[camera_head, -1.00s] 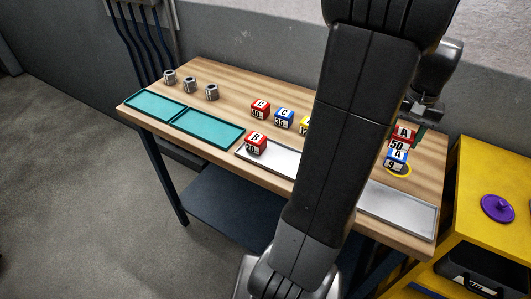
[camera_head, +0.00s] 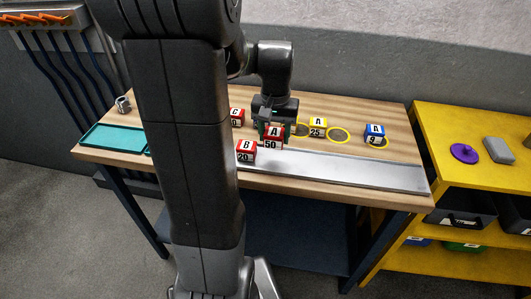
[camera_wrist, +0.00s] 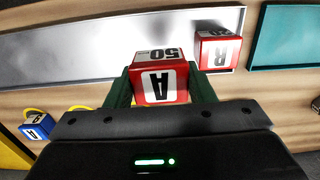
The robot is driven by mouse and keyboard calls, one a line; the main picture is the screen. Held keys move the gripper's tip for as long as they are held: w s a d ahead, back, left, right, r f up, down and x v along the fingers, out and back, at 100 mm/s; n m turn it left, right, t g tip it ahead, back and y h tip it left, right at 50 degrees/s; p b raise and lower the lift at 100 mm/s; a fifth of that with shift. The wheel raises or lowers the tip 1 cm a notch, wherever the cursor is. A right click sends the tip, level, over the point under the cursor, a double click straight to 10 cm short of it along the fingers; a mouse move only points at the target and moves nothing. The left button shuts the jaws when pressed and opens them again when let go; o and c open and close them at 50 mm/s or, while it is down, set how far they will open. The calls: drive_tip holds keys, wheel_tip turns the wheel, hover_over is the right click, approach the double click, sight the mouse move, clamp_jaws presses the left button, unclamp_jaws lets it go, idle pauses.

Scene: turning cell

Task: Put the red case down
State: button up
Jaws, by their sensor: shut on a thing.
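My gripper (camera_head: 273,130) is shut on the red case marked A 50 (camera_head: 273,138). The red case also shows between the fingers in the wrist view (camera_wrist: 160,83). It is at the back edge of the long silver tray (camera_head: 350,171), close to another red case marked B 20 (camera_head: 246,151), with a gap between them. The B case stands at the tray's left end, and shows in the wrist view (camera_wrist: 217,52). I cannot tell whether the held case touches the surface below.
On the wooden table, a yellow case (camera_head: 318,127) and a blue case (camera_head: 375,134) stand to the right, near yellow rings (camera_head: 339,135). A red C case (camera_head: 237,116) is behind left. A teal tray (camera_head: 112,138) is far left. The tray's right part is empty.

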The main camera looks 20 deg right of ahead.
sight(273, 160)
drive_tip(key=shift+f, duration=3.05)
drive_tip(key=shift+f, duration=0.15)
drive_tip(key=o, duration=0.8)
wheel_tip(273, 160, up, 12)
drive_tip(key=shift+r, duration=0.2)
